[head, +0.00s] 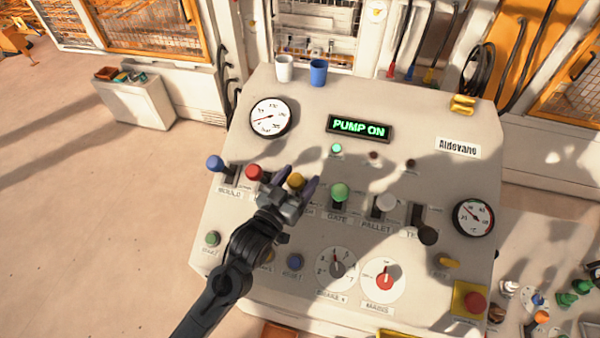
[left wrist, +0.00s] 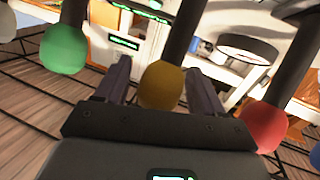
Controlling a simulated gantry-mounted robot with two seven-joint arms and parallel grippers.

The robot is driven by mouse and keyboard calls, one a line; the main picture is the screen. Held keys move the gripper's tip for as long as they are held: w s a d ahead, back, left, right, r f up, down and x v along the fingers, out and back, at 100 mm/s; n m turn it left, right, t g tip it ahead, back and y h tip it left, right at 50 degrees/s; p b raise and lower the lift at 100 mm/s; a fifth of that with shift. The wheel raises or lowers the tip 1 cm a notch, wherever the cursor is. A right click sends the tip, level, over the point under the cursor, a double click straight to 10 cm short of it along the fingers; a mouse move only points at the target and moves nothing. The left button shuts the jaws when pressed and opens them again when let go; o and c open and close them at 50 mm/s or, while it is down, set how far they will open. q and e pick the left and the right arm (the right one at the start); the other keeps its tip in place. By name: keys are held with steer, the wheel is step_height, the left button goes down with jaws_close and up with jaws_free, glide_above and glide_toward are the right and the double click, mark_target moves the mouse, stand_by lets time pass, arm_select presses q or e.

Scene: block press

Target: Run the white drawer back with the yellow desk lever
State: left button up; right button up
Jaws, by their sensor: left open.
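The yellow desk lever (head: 296,181) stands in the row of ball-topped levers on the control desk. My left gripper (head: 296,186) is at this lever, with its fingers open on either side of the yellow ball. In the left wrist view the yellow ball (left wrist: 162,85) sits between the two open fingers (left wrist: 158,88), with a gap visible on the left side. I cannot tell whether a finger touches it. The white drawer cannot be made out in these views. My right gripper is not in view.
A red-balled lever (head: 253,173) is close left of the gripper and a green one (head: 339,191) close right. Blue, white and black levers share the row. A lit display (head: 359,129) reads PUMP ON. A red button (head: 475,302) is at lower right.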

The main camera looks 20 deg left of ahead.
arm_select(q)
steer(key=shift+w+d, duration=0.1)
steer(key=shift+w, duration=0.4)
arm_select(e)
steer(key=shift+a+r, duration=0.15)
